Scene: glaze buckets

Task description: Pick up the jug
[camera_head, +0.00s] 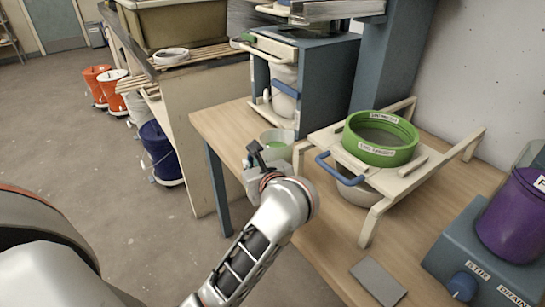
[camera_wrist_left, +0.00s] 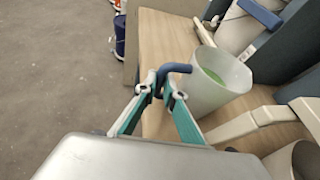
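The jug (camera_wrist_left: 220,92) is a pale grey-white vessel with green inside and a blue handle on its left side in the left wrist view. In the head view the jug (camera_head: 277,143) stands at the left part of the wooden table, partly behind my left gripper. My left gripper (camera_head: 255,157) is at its handle side. In the left wrist view my left gripper (camera_wrist_left: 160,89) has its fingertips close together on either side of the blue handle, and looks shut on it. The jug looks upright. Whether its base touches the table is hard to tell. My right gripper is not in view.
A white stand (camera_head: 410,181) with a green ring sieve (camera_head: 381,155) and a bowl under it is right of the jug. A blue-framed cabinet (camera_head: 317,73) stands behind. A purple bucket (camera_head: 514,215) and a grey tile (camera_head: 379,281) are at the right front.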

